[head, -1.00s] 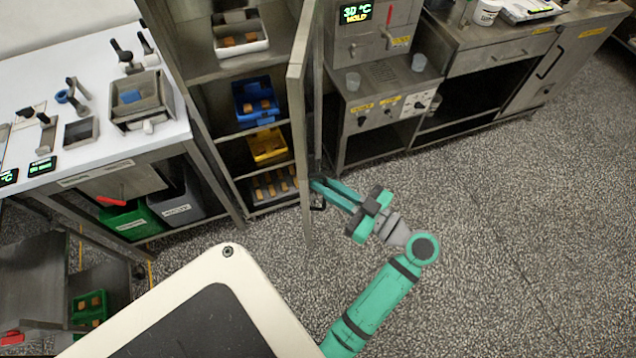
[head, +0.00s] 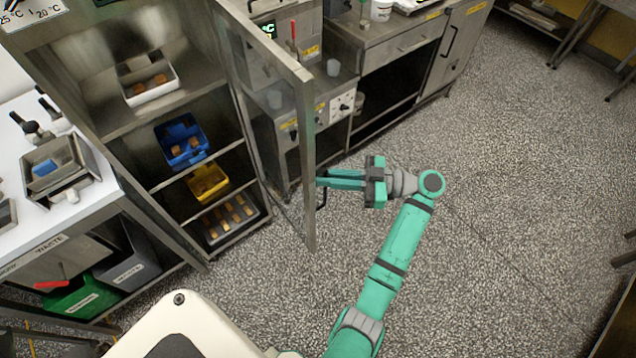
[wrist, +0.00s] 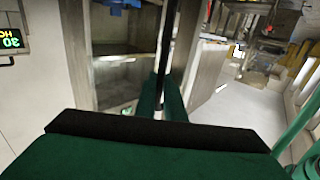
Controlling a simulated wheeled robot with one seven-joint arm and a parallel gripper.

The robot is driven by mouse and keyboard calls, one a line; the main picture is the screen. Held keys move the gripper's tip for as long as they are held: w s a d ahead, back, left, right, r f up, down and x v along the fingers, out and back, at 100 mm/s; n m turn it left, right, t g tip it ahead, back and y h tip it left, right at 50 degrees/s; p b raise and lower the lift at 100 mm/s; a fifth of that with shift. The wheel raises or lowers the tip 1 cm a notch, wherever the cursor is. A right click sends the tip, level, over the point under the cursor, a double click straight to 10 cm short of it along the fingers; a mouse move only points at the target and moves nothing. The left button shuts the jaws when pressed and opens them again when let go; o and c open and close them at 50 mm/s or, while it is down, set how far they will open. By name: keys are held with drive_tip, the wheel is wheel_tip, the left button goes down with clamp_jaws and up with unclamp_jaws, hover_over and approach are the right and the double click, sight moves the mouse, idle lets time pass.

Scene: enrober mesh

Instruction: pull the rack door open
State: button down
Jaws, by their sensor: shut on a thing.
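The rack (head: 165,125) is a tall metal cabinet with shelves, at the left of the head view. Its door (head: 309,150) is a framed see-through panel hinged on the rack's right side, and it stands wide open, swung out from the front. My gripper (head: 322,181) is at the door's outer edge and shut on the black door handle (head: 321,198), which is mostly hidden by the fingers in the head view. In the wrist view the green fingers (wrist: 158,98) close around the dark upright handle bar (wrist: 166,45).
The shelves hold a white bin (head: 148,82), a blue bin (head: 182,142), a yellow bin (head: 207,183) and a dark tray (head: 231,220). A worktable with waste bins (head: 128,262) is at the left. Speckled floor (head: 500,210) is clear at the right.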

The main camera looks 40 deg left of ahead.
drive_tip(key=shift+w+a+f+g, duration=0.1)
drive_tip(key=shift+w+a+g, duration=0.05)
drive_tip(key=shift+w+g, duration=0.15)
drive_tip(key=c, duration=1.8)
unclamp_jaws()
drive_tip(key=shift+c, duration=0.2)
drive_tip(key=shift+w+d, duration=0.15)
drive_tip(key=shift+d, duration=0.05)
drive_tip(key=v, duration=1)
drive_tip(key=shift+w+d+r, duration=0.15)
drive_tip(key=shift+r, duration=0.05)
